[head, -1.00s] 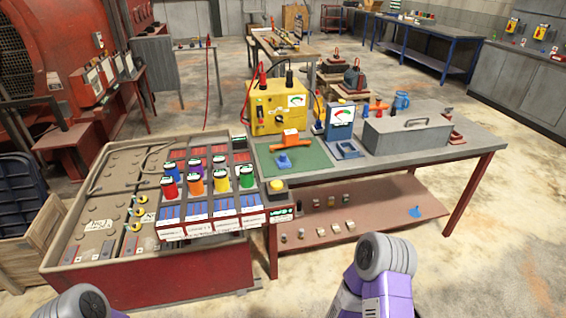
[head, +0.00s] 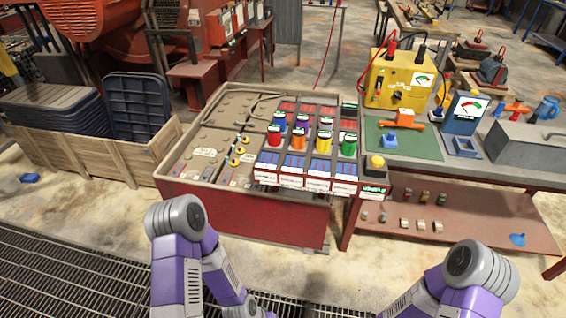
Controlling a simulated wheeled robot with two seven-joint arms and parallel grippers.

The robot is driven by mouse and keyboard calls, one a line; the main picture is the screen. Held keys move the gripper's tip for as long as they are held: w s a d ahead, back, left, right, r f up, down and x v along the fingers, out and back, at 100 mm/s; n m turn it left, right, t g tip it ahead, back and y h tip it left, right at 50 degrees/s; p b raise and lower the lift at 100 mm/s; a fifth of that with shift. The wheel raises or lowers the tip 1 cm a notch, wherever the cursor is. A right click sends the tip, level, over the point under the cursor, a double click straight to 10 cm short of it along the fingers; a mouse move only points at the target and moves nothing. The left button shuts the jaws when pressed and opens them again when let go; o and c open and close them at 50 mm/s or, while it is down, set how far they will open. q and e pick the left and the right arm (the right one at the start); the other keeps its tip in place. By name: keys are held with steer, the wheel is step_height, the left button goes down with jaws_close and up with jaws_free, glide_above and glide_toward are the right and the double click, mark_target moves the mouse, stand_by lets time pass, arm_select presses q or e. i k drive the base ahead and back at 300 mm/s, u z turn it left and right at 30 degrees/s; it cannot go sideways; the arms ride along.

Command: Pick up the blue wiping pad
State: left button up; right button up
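I cannot tell for sure which blue thing is the wiping pad. A small blue piece with a raised knob (head: 389,141) sits on the green mat (head: 412,150) on the workbench. A flat blue piece (head: 517,239) lies on the bench's lower shelf at the right. Another flat blue piece (head: 30,178) lies on the floor at the far left. My purple arms show at the bottom of the head view, but both grippers are out of the frame. All three blue pieces lie well apart from my arms.
A red-sided battery case (head: 250,216) with coloured cylinders on its rack stands ahead. A wooden crate (head: 78,160) with dark blue bins is at the left. The workbench holds a yellow meter box (head: 396,82) and a grey toolbox (head: 528,138). Open floor lies before the crate.

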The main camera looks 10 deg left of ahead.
mark_target(388, 140)
steer(key=z, duration=1.45)
steer(key=i, duration=2.4)
steer(key=u, duration=2.45)
